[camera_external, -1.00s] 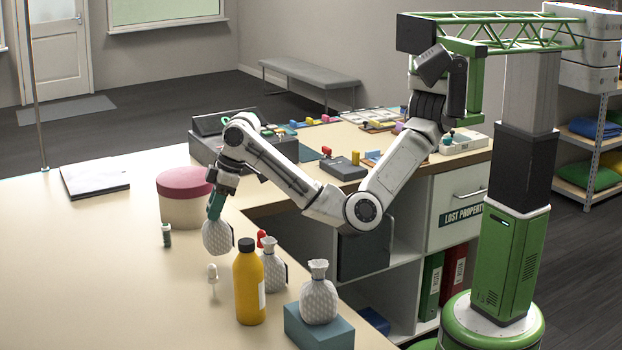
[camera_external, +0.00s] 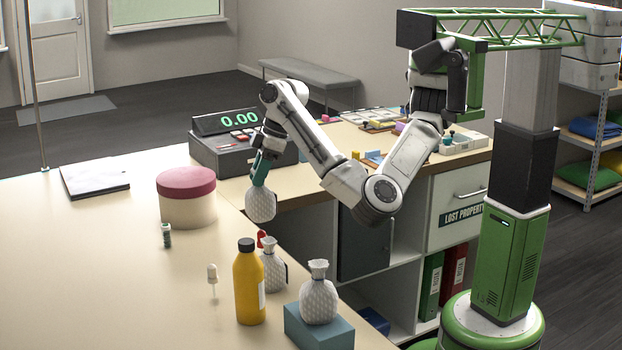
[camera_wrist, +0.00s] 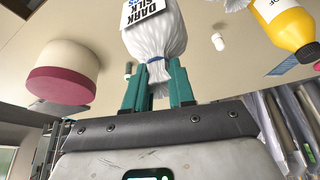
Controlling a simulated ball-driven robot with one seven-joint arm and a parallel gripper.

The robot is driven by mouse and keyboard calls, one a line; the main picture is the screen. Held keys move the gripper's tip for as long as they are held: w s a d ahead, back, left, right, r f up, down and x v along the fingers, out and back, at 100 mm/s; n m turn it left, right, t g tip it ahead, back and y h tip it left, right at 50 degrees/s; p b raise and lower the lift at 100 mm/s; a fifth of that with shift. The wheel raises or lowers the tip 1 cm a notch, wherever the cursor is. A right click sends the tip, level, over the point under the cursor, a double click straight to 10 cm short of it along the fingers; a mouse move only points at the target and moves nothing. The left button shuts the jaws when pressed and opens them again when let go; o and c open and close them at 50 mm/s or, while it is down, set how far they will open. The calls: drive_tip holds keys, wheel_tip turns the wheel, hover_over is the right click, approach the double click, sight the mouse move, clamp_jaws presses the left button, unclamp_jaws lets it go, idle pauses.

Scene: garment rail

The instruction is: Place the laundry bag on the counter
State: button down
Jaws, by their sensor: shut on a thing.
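A white patterned laundry bag (camera_external: 261,205) hangs from my gripper (camera_external: 263,182). My teal fingers are shut on its tied neck, also seen at my gripper (camera_wrist: 157,80) in the wrist view. There the bag (camera_wrist: 155,35) carries a tag reading "DARK SILK", with part of the print cut off. In the external view it hangs near the inner edge of the beige counter (camera_external: 110,265); its exact height is hard to tell. A similar bag (camera_external: 273,265) stands behind the yellow bottle, and another bag (camera_external: 319,300) sits on a blue block (camera_external: 312,333).
A yellow bottle (camera_external: 249,285), a small white dropper (camera_external: 212,275) and a dark green vial (camera_external: 166,236) stand on the counter. A round box with a pink lid (camera_external: 187,205) is left of the bag. A till (camera_external: 225,150) stands behind.

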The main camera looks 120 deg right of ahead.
drive_tip(key=s+d+m+g+h+b, duration=0.1)
drive_tip(key=s+d+m, duration=0.3)
drive_tip(key=s+d, duration=0.55)
drive_tip(key=s+d+m+g+h, duration=0.15)
drive_tip(key=s+d+m, duration=0.25)
drive_tip(key=s+d, duration=0.55)
drive_tip(key=s+d+m+g, duration=0.1)
drive_tip(key=s+d+m, duration=0.2)
drive_tip(key=s, duration=0.6)
drive_tip(key=s+d+m+g+b, duration=0.1)
drive_tip(key=s+d+m, duration=0.25)
drive_tip(key=s, duration=0.55)
drive_tip(key=s+d+m+g, duration=0.1)
drive_tip(key=s+d+m, duration=0.25)
drive_tip(key=s, duration=0.55)
drive_tip(key=w+d+f+p, duration=0.1)
drive_tip(key=w+d+f, duration=0.7)
drive_tip(key=d+f, duration=0.3)
drive_tip(key=shift+w+d+f+h, duration=0.2)
drive_tip(key=shift+f+h, duration=0.15)
drive_tip(key=shift+f, duration=0.55)
drive_tip(key=shift+s, duration=0.1)
